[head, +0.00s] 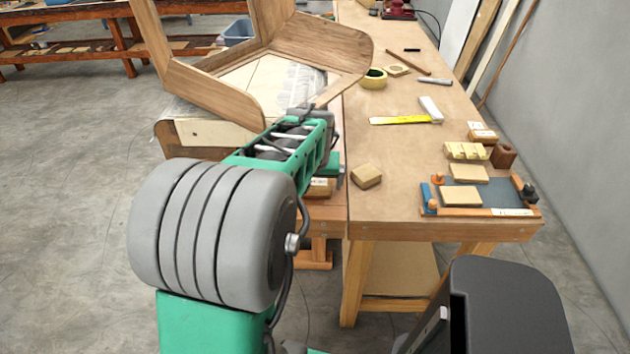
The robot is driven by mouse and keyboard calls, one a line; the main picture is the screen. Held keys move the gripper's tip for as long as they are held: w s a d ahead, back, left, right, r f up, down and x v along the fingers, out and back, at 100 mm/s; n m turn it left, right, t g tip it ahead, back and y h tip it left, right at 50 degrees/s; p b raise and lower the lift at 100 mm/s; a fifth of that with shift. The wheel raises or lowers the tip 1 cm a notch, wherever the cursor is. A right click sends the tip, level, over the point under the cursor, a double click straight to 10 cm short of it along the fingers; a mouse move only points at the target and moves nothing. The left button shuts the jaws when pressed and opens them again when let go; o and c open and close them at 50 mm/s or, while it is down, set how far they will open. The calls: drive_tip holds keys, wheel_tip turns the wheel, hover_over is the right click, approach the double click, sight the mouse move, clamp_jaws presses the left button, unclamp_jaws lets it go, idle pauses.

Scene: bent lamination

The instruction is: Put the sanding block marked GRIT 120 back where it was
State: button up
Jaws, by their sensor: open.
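Several tan blocks lie around the right end of the bench, but no GRIT 120 marking can be read. One plain block (367,175) sits alone near the bench's left edge. Another block (461,196) lies on a blue-floored tray (499,198), with one more (468,173) at its back edge. A tan block with a pale label (320,188) shows partly beside my arm, low near the bench's left edge. My gripper (334,172) is at the far end of my green arm, close to that labelled block. It is open; its fingertips are mostly hidden by the arm.
Behind the tray are a ridged yellowish block (466,151), a labelled block (482,132) and a brown block (503,156). A yellow strip (399,121) and tape roll (374,78) lie farther back.

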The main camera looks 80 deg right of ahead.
drive_tip(key=v, duration=1.2)
